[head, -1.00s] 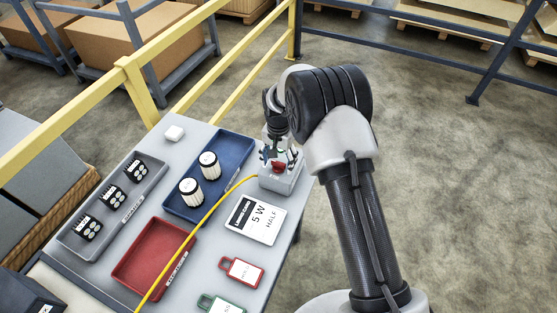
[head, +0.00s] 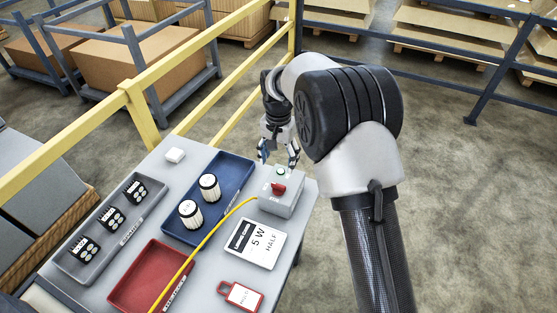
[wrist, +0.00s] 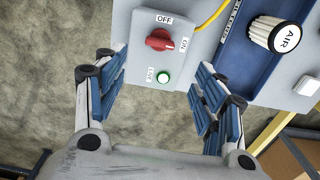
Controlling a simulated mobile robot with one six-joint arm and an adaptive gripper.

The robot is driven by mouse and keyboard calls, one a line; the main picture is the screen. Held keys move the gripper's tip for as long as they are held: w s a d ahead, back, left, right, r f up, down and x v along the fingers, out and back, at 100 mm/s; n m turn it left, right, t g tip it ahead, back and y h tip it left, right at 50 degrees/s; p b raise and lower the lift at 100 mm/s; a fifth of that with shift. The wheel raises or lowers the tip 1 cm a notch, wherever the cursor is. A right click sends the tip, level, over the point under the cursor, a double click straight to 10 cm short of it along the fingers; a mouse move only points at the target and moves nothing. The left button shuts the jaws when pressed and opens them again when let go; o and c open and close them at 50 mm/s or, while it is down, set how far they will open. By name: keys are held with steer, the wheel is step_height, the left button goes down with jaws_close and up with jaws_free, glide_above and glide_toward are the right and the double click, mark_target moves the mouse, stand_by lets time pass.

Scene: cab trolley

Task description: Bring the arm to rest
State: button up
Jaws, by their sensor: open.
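My gripper (head: 279,160) is open and empty in the head view, above the far edge of the grey switch box (head: 281,202). In the wrist view, its two blue-padded fingers (wrist: 158,68) stand wide apart. The switch box (wrist: 120,70) lies beyond and between them, not touched as far as I can see. The box's red knob (wrist: 159,40) sits between the OFF and ON labels, its white mark towards ON. The green lamp (wrist: 163,77) by the LIVE label looks lit. My arm is bent, with its elbow to the right of the trolley.
The trolley top holds a blue tray (head: 236,172) with two white filters, a grey tray (head: 73,263) with several black parts, a red tray (head: 150,272), a 5 W card (head: 252,243) and a red tag (head: 240,295). A yellow cable (head: 205,237) meets the box. A yellow rail (head: 185,55) runs behind.

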steer(key=s+d+r+n+t, duration=0.1)
steer(key=s+d+r, duration=0.55)
steer(key=r, duration=0.35)
steer(key=s+d+r+n+t, duration=0.1)
steer(key=s+d+r, duration=0.4)
steer(key=s+r, duration=0.35)
steer(key=s+d+n+t, duration=0.1)
steer(key=s+d, duration=0.1)
steer(key=s, duration=0.7)
steer(key=s+d+r+n+t, duration=0.1)
steer(key=s+d, duration=0.2)
steer(key=s, duration=0.6)
steer(key=shift+s+d+r+t, duration=0.15)
steer(key=shift+s+d+t, duration=0.05)
steer(key=shift+d+t, duration=0.1)
steer(key=shift+s+f, duration=0.25)
steer(key=shift+s, duration=0.1)
